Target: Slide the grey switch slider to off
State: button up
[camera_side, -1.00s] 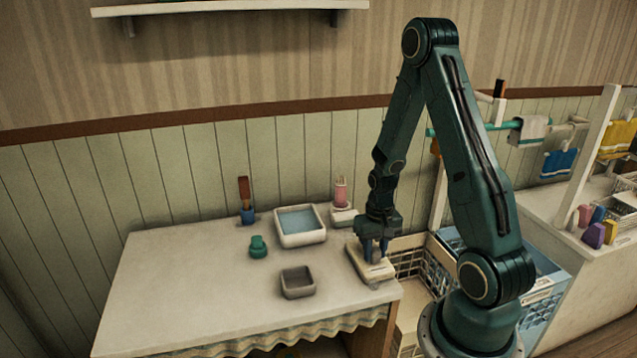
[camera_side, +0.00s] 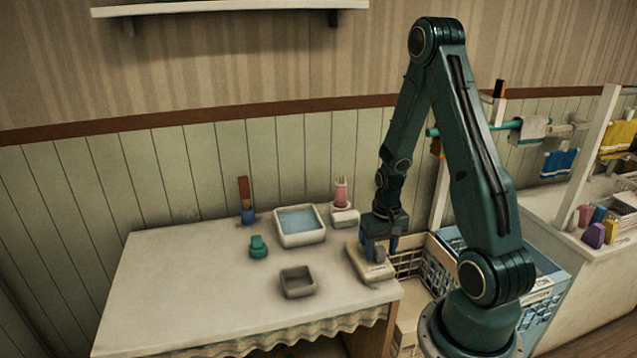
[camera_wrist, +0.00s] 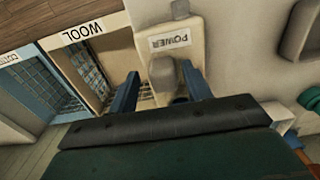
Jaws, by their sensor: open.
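The switch is a cream box (camera_side: 368,271) at the right end of the vanity top, with a POWER label that reads in the wrist view (camera_wrist: 170,42). Its grey slider (camera_wrist: 163,74) stands up from the box and also shows in the side view (camera_side: 379,254). My gripper (camera_wrist: 159,70) is open, with one blue finger on each side of the slider. In the side view my gripper (camera_side: 380,250) is low over the switch. A gap shows between the slider and the fingers in the wrist view. The slider's lower part and its track are partly hidden.
Crates labelled WOOL (camera_wrist: 82,28) and, partly cut off, a blue one (camera_wrist: 22,75) lie beside the vanity's edge.

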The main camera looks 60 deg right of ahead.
aim_at(381, 248)
jog(key=shift+r, duration=0.15)
notch_tip(381, 248, up, 13)
jog(key=shift+r, duration=0.2)
dwell(0.7)
dwell(0.4)
jog(key=w+a+r+n+t+h, duration=0.15)
jog(key=a+r+n, duration=0.25)
jog(key=a+r, duration=0.65)
jog(key=s+a+r+n+t, duration=0.2)
jog(key=s+a, duration=0.1)
jog(key=a, duration=0.3)
jog(key=s+a+r+n+t+y, duration=0.1)
jog(key=s+a+r+n+t, duration=0.1)
jog(key=s+a+r+n, duration=0.1)
jog(key=s+a, duration=0.1)
jog(key=a, duration=0.1)
jog(key=shift+a, duration=0.35)
